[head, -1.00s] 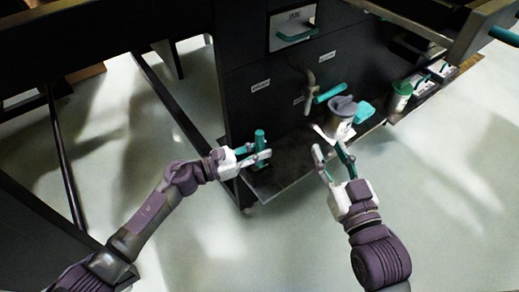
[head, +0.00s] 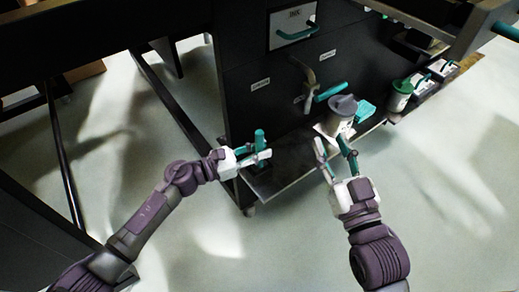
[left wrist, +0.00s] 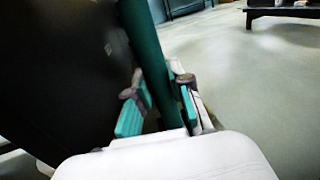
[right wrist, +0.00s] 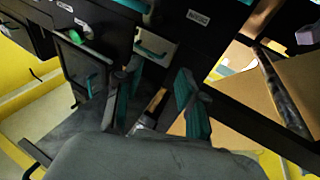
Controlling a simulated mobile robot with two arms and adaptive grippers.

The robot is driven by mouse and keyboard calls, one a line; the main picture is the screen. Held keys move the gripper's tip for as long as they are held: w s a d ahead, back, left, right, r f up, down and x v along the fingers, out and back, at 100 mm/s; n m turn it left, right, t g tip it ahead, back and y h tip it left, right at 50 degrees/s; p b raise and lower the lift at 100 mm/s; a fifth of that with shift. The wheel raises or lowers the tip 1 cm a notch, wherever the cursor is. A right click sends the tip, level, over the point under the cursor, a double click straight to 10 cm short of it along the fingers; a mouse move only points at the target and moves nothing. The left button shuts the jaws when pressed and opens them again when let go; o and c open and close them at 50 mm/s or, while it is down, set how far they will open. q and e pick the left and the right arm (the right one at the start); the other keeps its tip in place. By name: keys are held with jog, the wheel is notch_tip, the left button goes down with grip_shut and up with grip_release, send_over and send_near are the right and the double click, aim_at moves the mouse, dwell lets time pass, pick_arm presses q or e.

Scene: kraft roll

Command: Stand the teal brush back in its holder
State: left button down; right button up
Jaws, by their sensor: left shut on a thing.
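My left gripper (head: 255,152) is shut on an upright teal cylinder (head: 260,138), which looks like the teal brush's handle. It is at the left end of the low dark shelf. In the left wrist view the teal cylinder (left wrist: 148,50) stands between the fingers and runs out of the top of the picture; its lower end is hidden. My right gripper (head: 335,150) is open and empty, with its fingertips just in front of a grey cup with a dark lid (head: 341,112). I cannot tell which container is the brush's holder.
A dark cabinet (head: 240,110) with labelled drawers stands behind the shelf (head: 285,175). A teal-handled tool (head: 328,92) sticks out at the cabinet front. A teal block (head: 366,110) and a green-lidded canister (head: 401,92) are to the right. The pale floor in front is open.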

pick_arm(q)
jog(key=shift+f, duration=0.15)
pick_arm(e)
jog(key=shift+s+a+r+t, duration=0.1)
jog(key=shift+r+t, duration=0.5)
jog(key=shift+r, duration=0.25)
pick_arm(q)
jog(key=c, duration=1)
grip_release()
jog(key=shift+o, duration=0.2)
pick_arm(e)
jog(key=shift+r, duration=0.15)
pick_arm(q)
jog(key=shift+a, duration=0.1)
pick_arm(e)
jog(key=shift+f, duration=0.2)
